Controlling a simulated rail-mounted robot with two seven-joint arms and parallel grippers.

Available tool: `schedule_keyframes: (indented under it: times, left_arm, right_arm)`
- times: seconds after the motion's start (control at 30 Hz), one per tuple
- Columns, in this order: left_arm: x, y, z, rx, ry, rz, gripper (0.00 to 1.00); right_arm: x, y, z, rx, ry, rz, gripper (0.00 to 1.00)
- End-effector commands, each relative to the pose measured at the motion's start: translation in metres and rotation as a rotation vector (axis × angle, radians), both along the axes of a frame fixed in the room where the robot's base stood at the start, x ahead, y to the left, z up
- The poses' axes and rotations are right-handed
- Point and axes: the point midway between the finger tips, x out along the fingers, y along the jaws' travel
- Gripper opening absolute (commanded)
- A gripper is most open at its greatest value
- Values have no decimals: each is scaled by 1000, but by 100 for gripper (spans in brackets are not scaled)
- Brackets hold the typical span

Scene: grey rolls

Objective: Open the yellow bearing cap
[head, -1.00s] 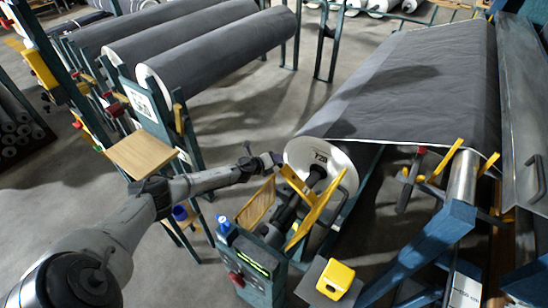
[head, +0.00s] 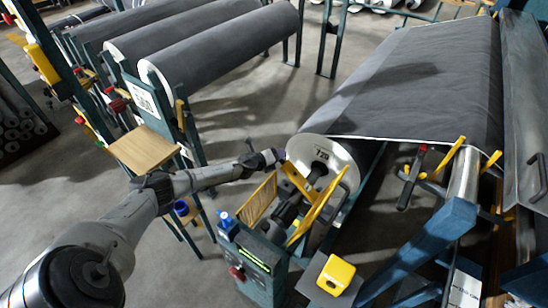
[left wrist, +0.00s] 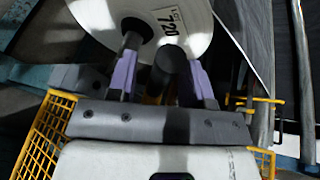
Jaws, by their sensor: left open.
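My left gripper (head: 274,157) is at the near end of the large grey roll (head: 420,80), left of its white end face marked 720. In the left wrist view my gripper (left wrist: 160,80) is open, with its two purple-tipped fingers apart. A dark shaft end shows between them, in front of the white end face (left wrist: 95,15). In the head view, yellow bars (head: 318,212) stand beside the roll's shaft. A yellow block-like cap (head: 336,276) sits on a grey stand lower down. I cannot tell which is the bearing cap. My right gripper is not in view.
A control post (head: 250,262) with a red button and blue bottle stands below my left arm. A wooden shelf (head: 143,150) is at left. Several grey rolls (head: 215,50) lie behind. A blue frame beam (head: 420,250) is at the right.

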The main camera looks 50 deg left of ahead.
Motion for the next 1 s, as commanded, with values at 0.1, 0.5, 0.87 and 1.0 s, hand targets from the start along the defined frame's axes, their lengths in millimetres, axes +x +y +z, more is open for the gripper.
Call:
schedule_keyframes:
  times: [0.1, 0.5, 0.87, 1.0]
  left_arm:
    - [-6, 0, 3, 0, 0, -1, 46]
    - [-63, -5, 24, -1, 4, -1, 46]
    - [-107, -10, 42, 0, 2, -1, 46]
    - [-117, -10, 46, 0, 1, 0, 46]
  right_arm:
    - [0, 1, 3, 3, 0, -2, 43]
    - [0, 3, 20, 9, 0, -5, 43]
    - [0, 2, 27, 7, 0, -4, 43]
    - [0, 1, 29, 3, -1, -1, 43]
